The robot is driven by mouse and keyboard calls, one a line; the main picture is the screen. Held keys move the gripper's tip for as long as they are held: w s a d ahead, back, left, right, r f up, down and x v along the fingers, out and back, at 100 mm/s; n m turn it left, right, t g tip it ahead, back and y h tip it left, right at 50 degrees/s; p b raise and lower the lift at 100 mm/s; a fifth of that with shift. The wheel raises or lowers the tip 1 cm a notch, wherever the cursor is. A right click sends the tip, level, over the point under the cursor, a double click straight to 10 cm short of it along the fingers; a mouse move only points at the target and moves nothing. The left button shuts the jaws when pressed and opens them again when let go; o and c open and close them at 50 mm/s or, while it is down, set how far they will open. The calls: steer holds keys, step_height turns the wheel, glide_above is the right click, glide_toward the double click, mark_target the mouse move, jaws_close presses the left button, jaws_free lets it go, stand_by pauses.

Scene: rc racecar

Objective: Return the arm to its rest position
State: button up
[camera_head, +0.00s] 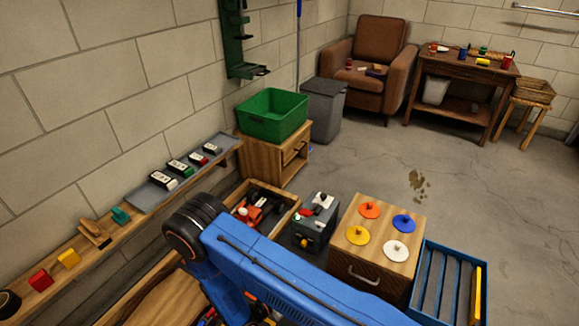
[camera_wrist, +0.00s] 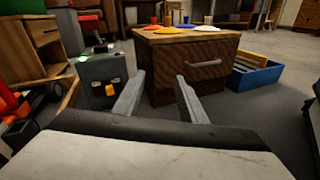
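My gripper (camera_wrist: 158,92) shows in the wrist view as two grey fingers standing apart with nothing between them. It points toward the front of a wooden box (camera_wrist: 215,75) with a dark drawer and a metal handle. In the head view my blue arm (camera_head: 265,270) reaches from the bottom edge up and left to a black joint (camera_head: 195,228). My gripper cannot be made out there; the arm hides part of the floor area.
Beside the arm are an orange car in a wooden tray (camera_head: 258,205), a grey toolbox (camera_head: 315,225), the wooden box with coloured discs (camera_head: 385,235) and a blue rack (camera_head: 448,285). A wall shelf (camera_head: 105,235) runs along the left.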

steer(key=d+r+m+g+y, duration=0.1)
steer(key=d+r+m+g, duration=0.35)
steer(key=r, duration=0.65)
steer(key=d+r+m+g+y, duration=0.1)
steer(key=d+r+m+g, duration=0.35)
steer(key=r, duration=0.65)
steer(key=d+r+m+g+y, duration=0.1)
steer(key=d+r+m+g, duration=0.2)
steer(key=d+r+m, duration=0.55)
steer(key=s+d+r+m+t+y, duration=0.2)
steer(key=s+d+r+m+y, duration=0.1)
steer(key=s+r, duration=0.6)
steer(key=s+d+r+m+t+y, duration=0.3)
steer(key=s+d+r+y, duration=0.2)
steer(key=s+r, duration=0.5)
step_height(320, 180, up, 4)
steer(key=shift+d+r+m+t+y, duration=0.15)
steer(key=shift+d+m+t+y, duration=0.2)
steer(key=shift+y, duration=0.65)
steer(key=shift+a, duration=0.15)
